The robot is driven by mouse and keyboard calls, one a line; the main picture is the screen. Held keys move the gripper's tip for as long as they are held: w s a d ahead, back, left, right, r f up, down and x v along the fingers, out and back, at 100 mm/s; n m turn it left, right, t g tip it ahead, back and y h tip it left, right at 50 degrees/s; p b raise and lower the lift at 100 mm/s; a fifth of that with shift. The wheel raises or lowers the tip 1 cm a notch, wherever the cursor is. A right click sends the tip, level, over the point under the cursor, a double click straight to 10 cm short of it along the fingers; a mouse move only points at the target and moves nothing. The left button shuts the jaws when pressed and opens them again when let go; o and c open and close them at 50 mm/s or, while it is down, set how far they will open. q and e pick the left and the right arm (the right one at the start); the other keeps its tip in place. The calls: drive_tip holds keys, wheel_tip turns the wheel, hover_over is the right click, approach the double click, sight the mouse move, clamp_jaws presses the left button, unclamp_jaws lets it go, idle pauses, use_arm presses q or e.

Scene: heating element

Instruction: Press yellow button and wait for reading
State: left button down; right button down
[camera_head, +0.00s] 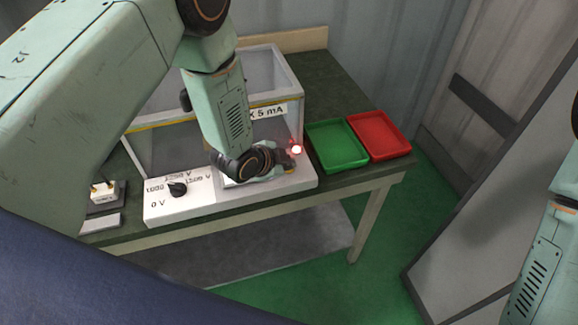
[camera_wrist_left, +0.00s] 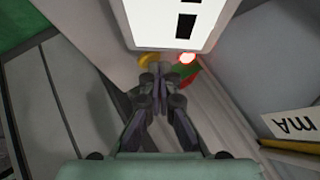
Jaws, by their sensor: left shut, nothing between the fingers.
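The white control panel (camera_head: 215,203) runs along the front of the test box. In the head view my left gripper (camera_head: 290,160) is at its right end, beside a glowing red light (camera_head: 296,149), and hides most of the buttons. In the left wrist view the yellow button (camera_wrist_left: 149,60) shows just beyond and left of the shut, empty fingertips of my left gripper (camera_wrist_left: 162,80). I cannot tell whether they touch it. The red light (camera_wrist_left: 186,57) glows to the right. A white display (camera_wrist_left: 165,25) shows black blocks, cut off and unreadable. My right gripper is out of view.
A black voltage knob (camera_head: 178,189) sits on the panel's left part. A green tray (camera_head: 337,166) and a red tray (camera_head: 404,150) lie on the table to the right. A small white device (camera_head: 104,195) stands at the left. The grey box walls (camera_head: 287,75) rise behind my gripper.

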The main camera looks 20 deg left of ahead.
use_arm(q)
drive_tip(key=shift+r+p, duration=0.7)
drive_tip(key=shift+r, duration=0.2)
drive_tip(key=shift+r, duration=0.1)
wheel_tip(320, 180, up, 5)
drive_tip(key=p, duration=0.4)
idle(0.8)
